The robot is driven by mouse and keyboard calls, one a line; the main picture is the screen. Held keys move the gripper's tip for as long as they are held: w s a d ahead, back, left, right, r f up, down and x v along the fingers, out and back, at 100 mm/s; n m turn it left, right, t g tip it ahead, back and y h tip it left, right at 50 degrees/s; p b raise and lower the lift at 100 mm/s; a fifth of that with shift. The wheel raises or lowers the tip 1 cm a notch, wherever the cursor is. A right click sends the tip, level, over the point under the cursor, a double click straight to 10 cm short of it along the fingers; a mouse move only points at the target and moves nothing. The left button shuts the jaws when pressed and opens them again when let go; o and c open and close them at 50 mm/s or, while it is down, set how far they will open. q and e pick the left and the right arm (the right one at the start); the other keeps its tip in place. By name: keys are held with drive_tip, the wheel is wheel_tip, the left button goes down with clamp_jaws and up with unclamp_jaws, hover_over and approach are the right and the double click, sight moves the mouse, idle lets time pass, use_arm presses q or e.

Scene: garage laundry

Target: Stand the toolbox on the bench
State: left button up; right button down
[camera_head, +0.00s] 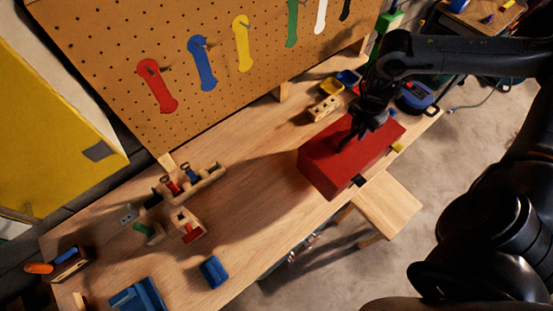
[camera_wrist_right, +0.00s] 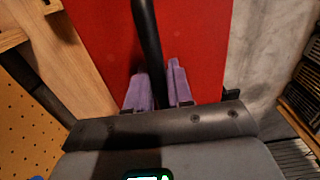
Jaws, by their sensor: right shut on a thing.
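The red toolbox (camera_head: 335,170) is at the right part of the wooden bench (camera_head: 250,225), over its front edge. I cannot tell whether its underside touches the bench top. My right gripper (camera_head: 352,138) is above the toolbox and reaches down to its top. In the right wrist view the purple fingers (camera_wrist_right: 158,90) of this gripper stand on either side of the black handle (camera_wrist_right: 148,45), shut on it. The red face of the toolbox (camera_wrist_right: 205,45) fills the middle of that view. My left gripper does not show.
A pegboard (camera_head: 200,100) with coloured tools rises behind the bench. Wooden holders (camera_head: 195,185), a blue bin (camera_head: 140,297) and a blue block (camera_head: 214,271) stand at the left. Yellow and blue trays (camera_head: 333,87) lie behind the toolbox. A stool (camera_head: 385,207) is in front. Mid-bench is clear.

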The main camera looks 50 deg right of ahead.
sight(318, 141)
drive_tip(key=shift+w, duration=0.35)
drive_tip(key=w+a+f+p, duration=0.1)
drive_tip(key=w+a+f, duration=0.1)
drive_tip(key=w+a+f+p, duration=0.1)
drive_tip(key=w+a+f, duration=0.1)
drive_tip(key=a, duration=0.1)
drive_tip(key=w+a+f+p, duration=0.1)
drive_tip(key=w+a+f, duration=0.1)
drive_tip(key=a, duration=0.1)
drive_tip(key=shift+w+a, duration=0.1)
drive_tip(key=shift+w, duration=0.2)
drive_tip(key=shift+w+a+f, duration=0.3)
drive_tip(key=shift+a+f, duration=0.05)
drive_tip(key=shift+f, duration=2.1)
drive_tip(key=c, duration=1)
unclamp_jaws()
